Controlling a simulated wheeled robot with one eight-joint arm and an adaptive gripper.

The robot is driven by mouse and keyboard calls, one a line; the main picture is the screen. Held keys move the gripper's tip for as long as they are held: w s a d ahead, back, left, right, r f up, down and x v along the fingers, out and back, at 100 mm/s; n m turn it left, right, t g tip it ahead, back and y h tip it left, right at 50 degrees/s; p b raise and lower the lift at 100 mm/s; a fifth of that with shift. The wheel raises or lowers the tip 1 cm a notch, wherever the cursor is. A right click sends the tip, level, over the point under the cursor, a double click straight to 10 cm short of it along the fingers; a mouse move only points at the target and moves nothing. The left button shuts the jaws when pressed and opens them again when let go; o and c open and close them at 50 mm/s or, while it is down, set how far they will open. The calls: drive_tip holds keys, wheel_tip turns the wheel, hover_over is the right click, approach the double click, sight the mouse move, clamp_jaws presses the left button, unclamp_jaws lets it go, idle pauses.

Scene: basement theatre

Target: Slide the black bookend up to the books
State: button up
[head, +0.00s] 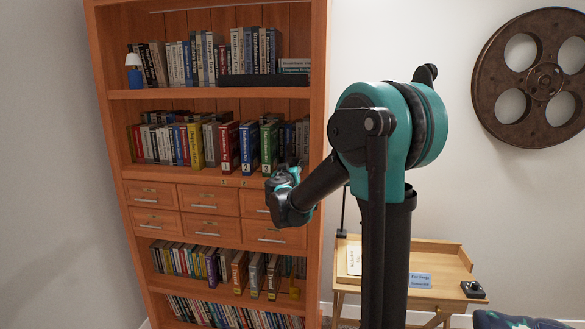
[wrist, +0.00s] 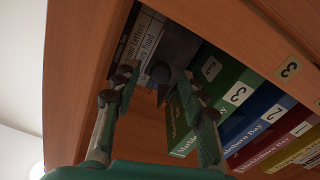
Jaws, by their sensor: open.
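In the wrist view, a dark grey-black upright piece with a rounded knob, which looks like the black bookend (wrist: 178,48), stands on the shelf between two groups of books. To its right are the green book (wrist: 232,92), blue book (wrist: 262,110) and red book (wrist: 285,133), numbered 3, 2 and 1. To its left are grey-white books (wrist: 145,40). My gripper (wrist: 157,80) is open, with one finger on either side of the knob; contact cannot be told. In the head view my gripper (head: 284,176) is at the shelf's right end, and I cannot make out the bookend there.
A wooden desk (head: 445,258) with a blue sign stands to the right. A film reel (head: 545,78) hangs on the wall.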

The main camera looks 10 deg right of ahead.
drive_tip(key=shift+c, duration=0.6)
clamp_jaws()
drive_tip(key=a, duration=0.1)
drive_tip(key=w+a, duration=0.1)
drive_tip(key=a, duration=0.3)
drive_tip(key=shift+w, duration=0.3)
drive_tip(key=shift+o, duration=0.6)
unclamp_jaws()
